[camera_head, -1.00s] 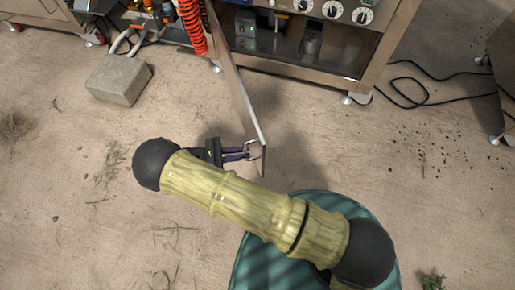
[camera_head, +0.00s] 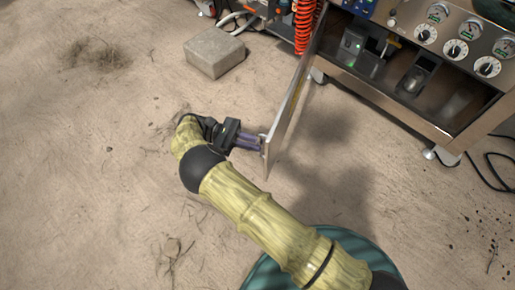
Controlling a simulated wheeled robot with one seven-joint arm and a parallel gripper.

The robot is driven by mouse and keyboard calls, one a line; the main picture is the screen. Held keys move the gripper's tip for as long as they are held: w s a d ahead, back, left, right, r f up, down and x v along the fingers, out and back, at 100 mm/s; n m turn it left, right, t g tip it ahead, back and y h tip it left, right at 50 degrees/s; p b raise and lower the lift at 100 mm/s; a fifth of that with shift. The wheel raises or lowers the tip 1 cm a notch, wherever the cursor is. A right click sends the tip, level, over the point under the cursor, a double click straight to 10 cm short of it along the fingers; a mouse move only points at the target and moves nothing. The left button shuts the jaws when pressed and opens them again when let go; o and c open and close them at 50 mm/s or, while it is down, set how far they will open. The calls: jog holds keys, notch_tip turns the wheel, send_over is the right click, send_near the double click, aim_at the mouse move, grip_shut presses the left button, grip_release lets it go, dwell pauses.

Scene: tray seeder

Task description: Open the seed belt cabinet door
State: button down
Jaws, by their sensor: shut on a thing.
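The seed belt cabinet (camera_head: 388,110) stands at the upper right, its lower compartment open to view. Its door (camera_head: 292,95) is swung out from the cabinet's left side and is seen almost edge-on. The door's free end points down the picture, towards me. A small handle (camera_head: 264,140) is at that free end, on the door's left face. My gripper (camera_head: 257,143) comes from the left and is shut on the handle. The fingertips are small in this view, so the exact grip is hard to make out.
A grey concrete block (camera_head: 215,52) lies on the floor left of the door. An orange coiled hose (camera_head: 305,22) hangs by the hinge side. Black cables (camera_head: 492,165) lie at the right. The sandy floor left of the door is mostly clear.

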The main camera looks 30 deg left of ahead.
jog(key=shift+w+r, duration=0.1)
jog(key=shift+w, duration=0.5)
jog(key=c, duration=1.5)
grip_release()
jog(key=shift+w, duration=0.1)
jog(key=shift+d, duration=0.1)
notch_tip(320, 180, up, 10)
jog(key=p, duration=0.6)
jog(key=shift+s+a+t, duration=0.25)
jog(key=shift+s+t, duration=0.05)
jog(key=shift+s, duration=0.15)
